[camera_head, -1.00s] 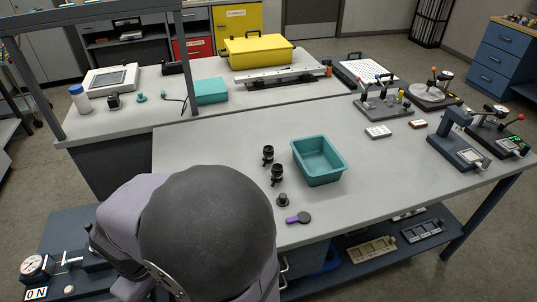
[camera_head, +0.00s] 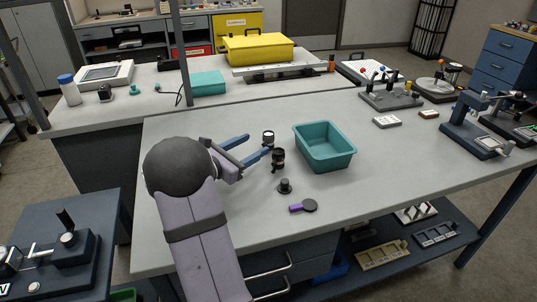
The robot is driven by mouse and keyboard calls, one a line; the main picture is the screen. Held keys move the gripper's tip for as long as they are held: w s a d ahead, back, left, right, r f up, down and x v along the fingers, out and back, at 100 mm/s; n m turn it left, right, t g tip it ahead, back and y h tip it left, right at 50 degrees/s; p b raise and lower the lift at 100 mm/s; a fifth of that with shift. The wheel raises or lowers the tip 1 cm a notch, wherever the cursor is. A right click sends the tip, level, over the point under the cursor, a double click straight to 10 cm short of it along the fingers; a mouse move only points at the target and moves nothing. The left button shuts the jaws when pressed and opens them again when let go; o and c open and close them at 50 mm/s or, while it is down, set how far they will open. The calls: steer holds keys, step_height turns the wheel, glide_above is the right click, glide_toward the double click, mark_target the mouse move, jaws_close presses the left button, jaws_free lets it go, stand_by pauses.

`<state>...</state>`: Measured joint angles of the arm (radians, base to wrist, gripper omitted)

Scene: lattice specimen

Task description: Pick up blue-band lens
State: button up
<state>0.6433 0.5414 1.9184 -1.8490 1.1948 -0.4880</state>
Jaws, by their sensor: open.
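Two small dark cylinders that look like lenses stand upright on the grey bench, one farther back (camera_head: 268,136) and one nearer (camera_head: 278,161). The far one has a pale top. Both are too small for me to make out a blue band. My gripper (camera_head: 261,143) is open, its two blue fingers pointing right. Its fingertips are close to the far lens, whose lower part is partly covered by the nearer finger. I cannot tell whether they touch. The nearer lens stands just right of that finger.
A teal bin (camera_head: 325,158) stands right of the lenses and looks empty. A small dark knobbed piece (camera_head: 285,187) and a purple-handled round tool (camera_head: 303,206) lie nearer the front. A white block (camera_head: 386,121) and a lever fixture (camera_head: 390,98) stand farther right. The bench's front right is clear.

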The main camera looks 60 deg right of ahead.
mark_target(265, 137)
steer(key=d+n, duration=0.1)
steer(key=d+f+h+b, duration=0.1)
steer(key=shift+w+d+f+n, duration=0.1)
steer(key=shift+d+f+n, duration=0.2)
steer(key=shift+d+n, duration=0.1)
steer(key=shift+w+d+n+t+h+b, duration=0.1)
steer(key=shift+d+n+t+h+b, duration=0.2)
steer(key=shift+n+b, duration=0.1)
steer(key=shift+s+d+f+p, duration=0.15)
steer(key=shift+d+p, duration=0.15)
steer(key=shift+d, duration=0.9)
steer(key=shift+s+d+p, duration=0.15)
steer(key=shift+d+p, duration=0.15)
steer(key=shift+d, duration=0.95)
steer(key=shift+s+d+f+p, duration=0.15)
steer(key=shift+d+p, duration=0.15)
steer(key=shift+d, duration=0.9)
steer(key=shift+r, duration=0.1)
steer(key=c, duration=1.2)
